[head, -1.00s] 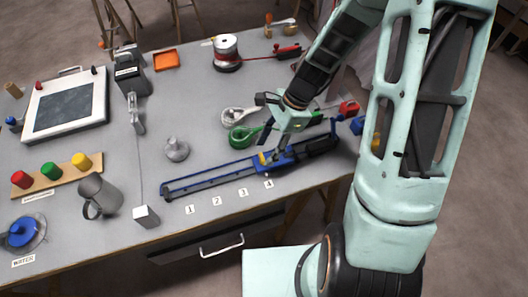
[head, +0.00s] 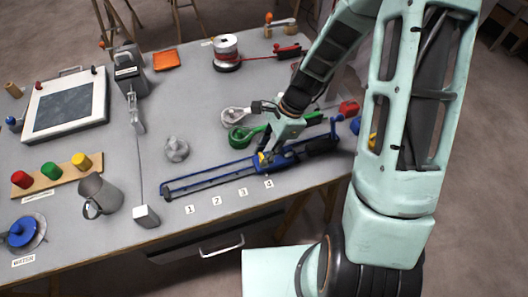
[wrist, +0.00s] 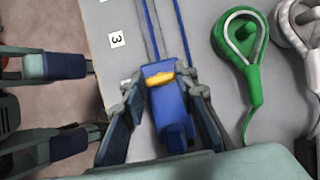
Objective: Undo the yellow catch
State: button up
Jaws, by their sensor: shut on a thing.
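The yellow catch (wrist: 160,78) lies across the end of a blue block (wrist: 166,105) on the blue twin-bar rail. The head view also shows the catch (head: 263,158) at the left end of the block, just above the numbered labels. My gripper (wrist: 165,90) is lowered over the block, with one finger on each side of it, and is shut on the block. The fingertips flank the catch, and the exact contact is hard to see. In the head view, my gripper (head: 268,154) partly hides the block.
Number labels (head: 217,202) lie in front of the rail (head: 205,181). Green (head: 240,136) and white (head: 234,115) looped tools lie behind it. The table's front edge is near.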

jog(key=n+g, duration=0.1)
jog(key=n, duration=0.3)
jog(key=shift+w+a, duration=0.1)
jog(key=n+h, duration=0.1)
jog(key=n, duration=0.1)
jog(key=n+g, duration=0.1)
jog(key=n, duration=0.1)
jog(key=shift+w+a+g+h+b, duration=0.1)
jog(key=shift+w+g+h+b, duration=0.05)
jog(key=shift+g+h+b, duration=0.2)
jog(key=n+h, duration=0.1)
jog(key=n, duration=0.2)
jog(key=n+h, duration=0.1)
jog(key=n, duration=0.1)
jog(key=shift+a+n+g+b, duration=0.15)
jog(key=shift+n+g+b, duration=0.1)
jog(key=shift+n+b, duration=0.15)
jog(key=shift+n+h+b, duration=0.3)
jog(key=shift+n+h, duration=0.55)
jog(key=shift+n, duration=1.15)
jog(key=o, duration=1.2)
jog(key=shift+c, duration=0.2)
jog(key=shift+r, duration=0.15)
